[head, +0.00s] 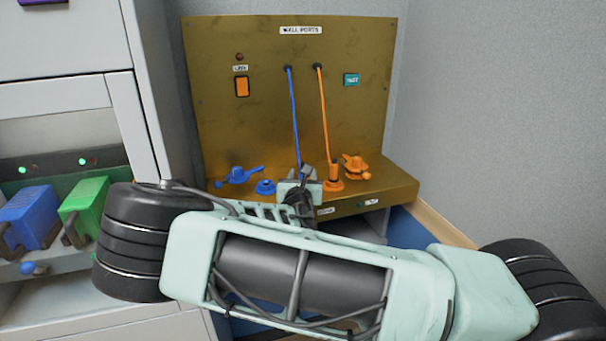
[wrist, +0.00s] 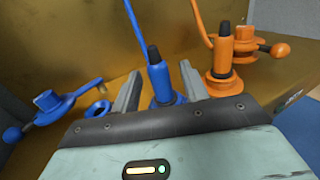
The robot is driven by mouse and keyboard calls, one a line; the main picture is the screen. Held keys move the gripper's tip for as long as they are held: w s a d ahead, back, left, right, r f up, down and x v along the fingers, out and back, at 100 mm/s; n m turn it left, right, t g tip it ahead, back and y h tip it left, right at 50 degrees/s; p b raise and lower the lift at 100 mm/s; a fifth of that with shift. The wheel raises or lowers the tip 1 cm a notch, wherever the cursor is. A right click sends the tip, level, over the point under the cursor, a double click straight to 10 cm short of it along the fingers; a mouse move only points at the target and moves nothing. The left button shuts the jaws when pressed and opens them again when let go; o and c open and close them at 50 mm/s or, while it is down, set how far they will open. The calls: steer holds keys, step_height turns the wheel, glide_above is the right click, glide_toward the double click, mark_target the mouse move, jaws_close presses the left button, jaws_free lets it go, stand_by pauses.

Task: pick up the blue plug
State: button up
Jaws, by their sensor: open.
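The blue plug (wrist: 160,78) stands upright in the wrist view, with a dark tip at its top and a blue cable running up from it. My gripper (wrist: 160,82) is open, with one finger on each side of the plug; I cannot tell whether either finger touches it. In the head view, my gripper (head: 298,186) is at the brass ledge, and my arm hides most of the plug. The blue cable (head: 294,115) runs from the plug up to a hole in the brass panel.
An orange plug (wrist: 218,50) stands close on the right, with an orange valve (head: 355,167) beside it. A blue valve (head: 237,175) and a blue ring (head: 265,187) sit on the left. The brass panel (head: 220,60) rises behind. A cabinet (head: 150,90) stands left.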

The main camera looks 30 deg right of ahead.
steer(key=shift+w+d, duration=0.45)
steer(key=shift+w, duration=0.1)
jaws_close()
